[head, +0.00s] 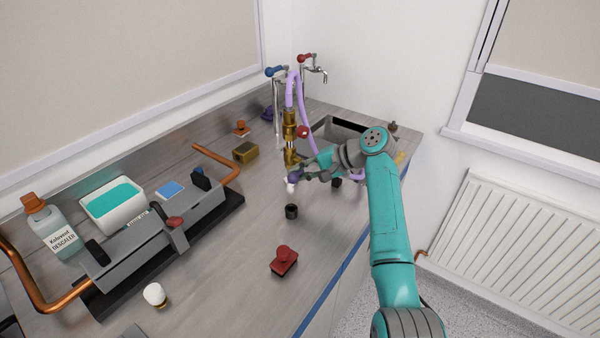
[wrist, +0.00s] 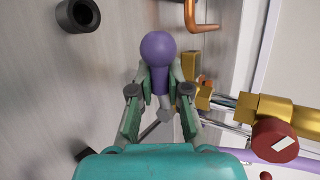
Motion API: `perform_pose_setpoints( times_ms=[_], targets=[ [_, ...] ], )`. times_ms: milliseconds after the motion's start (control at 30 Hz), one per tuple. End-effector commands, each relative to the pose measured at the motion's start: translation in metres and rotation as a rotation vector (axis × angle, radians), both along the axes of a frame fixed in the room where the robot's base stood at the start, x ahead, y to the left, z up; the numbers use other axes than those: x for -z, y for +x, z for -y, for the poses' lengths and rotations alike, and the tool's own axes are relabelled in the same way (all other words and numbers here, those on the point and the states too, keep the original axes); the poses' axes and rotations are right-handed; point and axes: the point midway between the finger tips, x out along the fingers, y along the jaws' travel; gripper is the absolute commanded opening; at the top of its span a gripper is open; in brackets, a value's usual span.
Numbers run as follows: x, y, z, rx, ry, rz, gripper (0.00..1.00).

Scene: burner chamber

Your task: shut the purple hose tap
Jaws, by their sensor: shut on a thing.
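The purple hose tap's handle ends in a purple ball (wrist: 158,48), with a short stem running back between my fingers. It also shows as a small purple knob (head: 293,177) in the head view, at the foot of the brass pipework (head: 290,128). My gripper (wrist: 158,78) is shut on this handle, one finger on each side of the stem. In the head view my gripper (head: 308,174) reaches in from the right. The purple hose (head: 299,95) loops over the brass pipework. The tap body is mostly hidden by my gripper.
A red knob (head: 302,131) sits on the brass pipework close by. Behind it are a blue-handled tap (head: 274,71), a red-handled tap (head: 307,58) and a sink (head: 340,122). A black cup (head: 291,212) and a red block (head: 284,262) stand nearer on the worktop.

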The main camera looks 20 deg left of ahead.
Motion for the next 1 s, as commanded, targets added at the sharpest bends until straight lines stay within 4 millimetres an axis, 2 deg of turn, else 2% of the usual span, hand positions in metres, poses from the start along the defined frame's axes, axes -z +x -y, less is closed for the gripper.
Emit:
perform_pose_setpoints(
  times_ms=[167, 200, 300, 667, 867, 1000],
  targets=[
    [0.0, 0.0, 0.0, 0.001, 0.001, 0.001, 0.0],
    [0.0, 0.0, 0.0, 0.001, 0.001, 0.001, 0.21],
    [-0.001, 0.0, 0.0, 0.001, 0.001, 0.001, 0.42],
    [-0.002, 0.001, 0.003, 0.001, 0.001, 0.002, 0.42],
    [-0.016, 0.001, 0.026, 0.003, 0.001, 0.003, 0.42],
    [-0.031, 0.002, 0.05, 0.004, 0.001, 0.004, 0.42]
  ],
)
